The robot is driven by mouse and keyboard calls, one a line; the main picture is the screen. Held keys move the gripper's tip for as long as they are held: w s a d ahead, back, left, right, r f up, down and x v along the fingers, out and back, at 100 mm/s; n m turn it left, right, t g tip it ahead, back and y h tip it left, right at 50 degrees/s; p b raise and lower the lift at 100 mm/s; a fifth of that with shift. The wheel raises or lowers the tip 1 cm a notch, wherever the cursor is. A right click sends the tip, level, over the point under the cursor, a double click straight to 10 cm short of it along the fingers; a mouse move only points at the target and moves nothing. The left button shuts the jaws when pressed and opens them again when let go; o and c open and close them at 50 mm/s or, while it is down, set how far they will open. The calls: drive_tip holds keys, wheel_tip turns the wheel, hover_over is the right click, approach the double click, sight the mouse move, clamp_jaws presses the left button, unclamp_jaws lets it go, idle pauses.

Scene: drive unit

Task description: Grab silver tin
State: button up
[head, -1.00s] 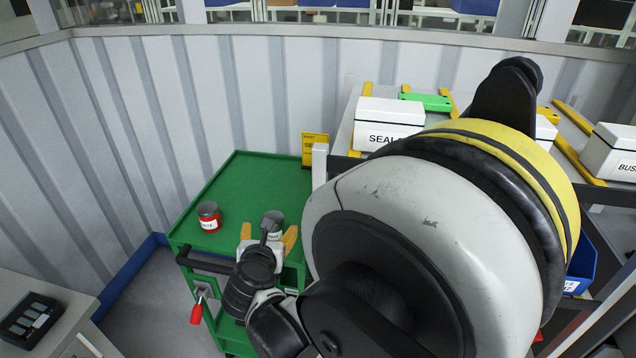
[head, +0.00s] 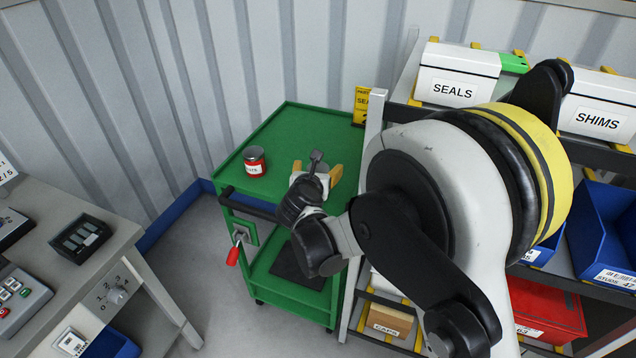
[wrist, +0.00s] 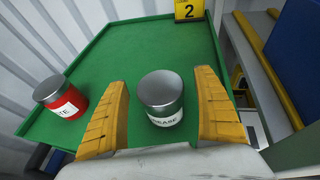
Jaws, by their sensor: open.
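The silver tin (wrist: 162,98) stands upright on the green cart top in the wrist view, with a white label whose text is partly cut off. My gripper (wrist: 162,110) is open, with one yellow finger on each side of the tin and a visible gap to each. In the head view my gripper (head: 317,172) is over the cart's near right part, and my own gripper and arm hide most or all of the silver tin there.
A red tin (head: 254,161) with a grey lid stands left of my gripper; it also shows in the wrist view (wrist: 61,97). The green cart (head: 292,125) has a raised rim. A shelf rack with a SEALS box (head: 455,78) is close on the right. A control desk (head: 75,270) is at left.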

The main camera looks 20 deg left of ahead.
drive_tip(key=shift+r, duration=0.1)
drive_tip(key=shift+c, duration=1)
drive_tip(key=c, duration=1.2)
drive_tip(key=shift+c, duration=0.2)
